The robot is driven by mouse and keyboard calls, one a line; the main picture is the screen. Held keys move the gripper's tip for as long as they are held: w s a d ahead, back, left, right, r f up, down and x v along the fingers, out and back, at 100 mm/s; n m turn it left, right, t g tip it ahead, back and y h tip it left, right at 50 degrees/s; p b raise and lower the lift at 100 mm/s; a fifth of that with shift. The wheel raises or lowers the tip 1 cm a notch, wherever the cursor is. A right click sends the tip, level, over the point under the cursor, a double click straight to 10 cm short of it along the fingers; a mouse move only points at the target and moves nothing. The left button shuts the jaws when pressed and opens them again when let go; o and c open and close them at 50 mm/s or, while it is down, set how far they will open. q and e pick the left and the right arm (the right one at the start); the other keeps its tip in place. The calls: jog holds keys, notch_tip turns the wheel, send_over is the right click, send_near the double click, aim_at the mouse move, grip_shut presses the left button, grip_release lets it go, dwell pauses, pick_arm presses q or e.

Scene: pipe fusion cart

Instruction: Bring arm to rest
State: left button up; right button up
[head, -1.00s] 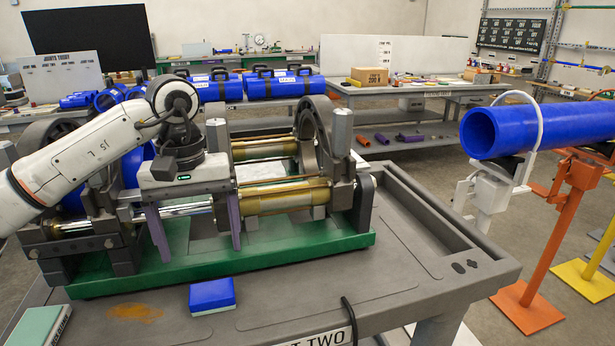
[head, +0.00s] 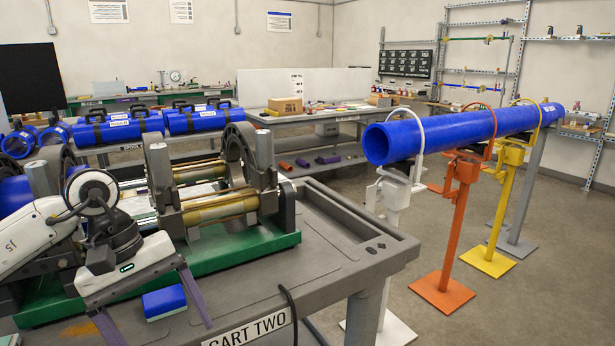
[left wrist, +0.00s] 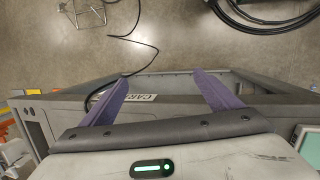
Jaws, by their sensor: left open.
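My left arm comes in from the left in the head view. Its gripper (head: 156,305) has two purple fingers, spread apart and empty, in front of the fusion machine (head: 205,205) near the cart's front edge. In the left wrist view the purple fingers (left wrist: 164,84) are wide apart with nothing between them, over the cart's edge and the grey floor. A blue block with a white base (head: 164,303) lies on the cart top, seen between the fingers in the head view but apparently beyond them. My right gripper is in neither view.
The grey cart (head: 350,262) has a raised rim and a dark cable (head: 289,310) over its front edge. A long blue pipe (head: 440,135) rests on white, orange and yellow stands at the right. Blue cases (head: 120,125) lie on a back bench.

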pick_arm(q)
jog(key=s+d+r+n+h, duration=0.1)
jog(key=s+d+n+h, duration=0.2)
jog(key=d+n+h, duration=0.7)
jog(key=s+d+r+n+h, duration=0.1)
jog(key=s+d+n+h, duration=0.4)
jog(key=d, duration=1)
jog(key=w+a+f+n+t+y, duration=0.45)
jog(key=a+f+n+t, duration=0.35)
jog(key=n, duration=0.9)
jog(key=w+a+f+n+t+y, duration=0.3)
jog(key=f+n+t+y, duration=0.45)
jog(key=n, duration=0.85)
jog(key=s+a+f+n+g+y, duration=0.1)
jog(key=s+a+f+n+g, duration=0.2)
jog(key=s+f+n, duration=0.4)
jog(key=s+a+f+n+g+y, duration=0.2)
jog(key=s+a+f+n, duration=0.3)
jog(key=s+f+n, duration=0.3)
jog(key=s+f+g, duration=0.1)
jog(key=s+f, duration=0.2)
jog(key=f, duration=0.2)
jog(key=shift+s+a+f+y, duration=0.2)
jog(key=shift+s+a+y, duration=0.05)
jog(key=shift+s+y, duration=0.1)
